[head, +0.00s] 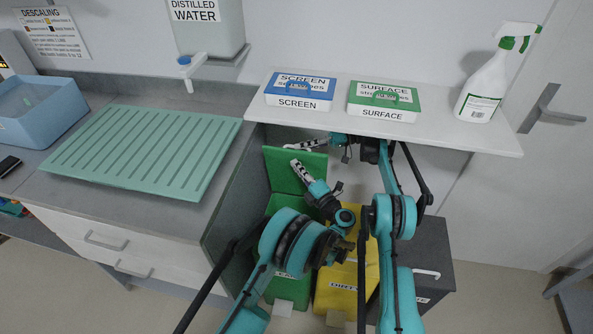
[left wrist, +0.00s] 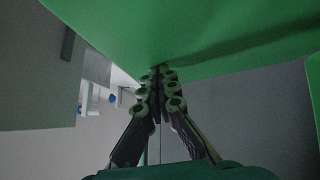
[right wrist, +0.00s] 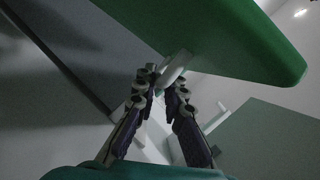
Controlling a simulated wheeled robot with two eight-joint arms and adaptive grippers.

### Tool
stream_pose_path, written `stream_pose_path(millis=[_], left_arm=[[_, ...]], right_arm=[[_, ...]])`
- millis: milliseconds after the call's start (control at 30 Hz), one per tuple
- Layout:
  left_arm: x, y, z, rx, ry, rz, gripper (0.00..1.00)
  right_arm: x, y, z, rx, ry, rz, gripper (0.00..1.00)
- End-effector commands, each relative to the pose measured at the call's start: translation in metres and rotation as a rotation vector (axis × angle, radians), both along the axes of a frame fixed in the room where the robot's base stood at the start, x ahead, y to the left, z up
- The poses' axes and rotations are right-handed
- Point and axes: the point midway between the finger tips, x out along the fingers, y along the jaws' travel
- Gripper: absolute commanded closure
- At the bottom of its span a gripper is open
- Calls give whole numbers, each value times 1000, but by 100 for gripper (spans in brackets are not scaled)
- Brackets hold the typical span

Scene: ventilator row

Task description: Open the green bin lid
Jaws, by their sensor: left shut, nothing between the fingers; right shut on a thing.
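The green bin (head: 287,287) stands under the counter, left of a yellow bin. Its green lid (head: 312,168) is raised, standing steeply at the back. My left gripper (head: 296,163) is in front of the lid. In the left wrist view its fingertips (left wrist: 162,70) are together, empty, and at or very near the green surface. My right gripper (head: 287,148) reaches left along the lid's top edge. In the right wrist view its fingers (right wrist: 168,82) are closed on a pale tab (right wrist: 173,68) at the edge of the green lid (right wrist: 225,35). Arms partly hide the bin.
A yellow bin (head: 371,270) and a dark grey bin (head: 432,245) stand to the right. A white shelf (head: 340,127) hangs low above my right gripper, holding two wipe boxes and a spray bottle (head: 484,85). The counter side panel (head: 228,218) borders the left.

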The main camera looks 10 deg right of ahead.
Motion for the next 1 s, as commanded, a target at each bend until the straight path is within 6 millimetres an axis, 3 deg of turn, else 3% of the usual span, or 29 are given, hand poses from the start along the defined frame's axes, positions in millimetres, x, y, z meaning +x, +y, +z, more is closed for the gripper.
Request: stream_pose_path(millis=[200,300,667,767,833,967,1000], left_arm=[[5,-1,-1,2,7,-6,100],[5,-1,-1,2,7,-7,100],[4,-1,0,2,6,-5,100],[4,-1,0,2,6,-5,100],[3,-1,0,2,6,-4,100],[3,-1,0,2,6,-4,100],[3,-1,0,2,6,-4,100]], right_arm=[[-5,2,-5,-9,6,21,100],[-5,3,-5,-8,6,22,69],[-3,-5,-1,-5,5,5,69],[1,-36,4,-5,7,-51,69],[3,-75,10,-6,11,-122,69],[-2,-182,24,-7,23,-319,69],[-8,-219,29,-7,26,-385,69]])
